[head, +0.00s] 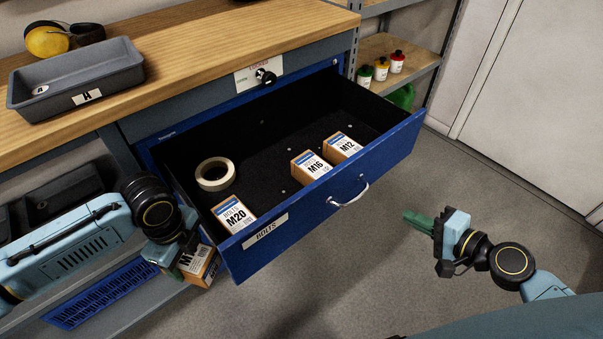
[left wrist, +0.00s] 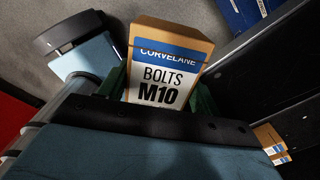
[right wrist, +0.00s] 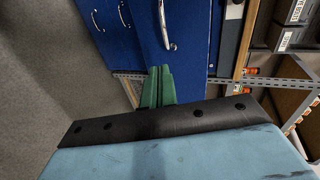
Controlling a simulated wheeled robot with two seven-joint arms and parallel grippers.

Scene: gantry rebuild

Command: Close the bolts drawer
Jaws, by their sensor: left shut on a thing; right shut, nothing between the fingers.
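The blue bolts drawer (head: 300,210) is pulled far out of the cabinet, with a BOLTS label and a silver handle (head: 349,193) on its front. The handle also shows in the right wrist view (right wrist: 165,25). My left gripper (head: 180,262) is shut on a box marked BOLTS M10 (left wrist: 165,75), held outside the drawer by its left front corner; the box also shows in the head view (head: 199,266). My right gripper (head: 420,220) is shut and empty, to the right of the drawer front and apart from the handle.
Inside the drawer are boxes M20 (head: 233,212), M16 (head: 310,166) and M12 (head: 342,147), and a tape roll (head: 215,174). A grey tray (head: 76,80) stands on the wooden worktop (head: 190,45). The floor (head: 470,190) right of the drawer is clear.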

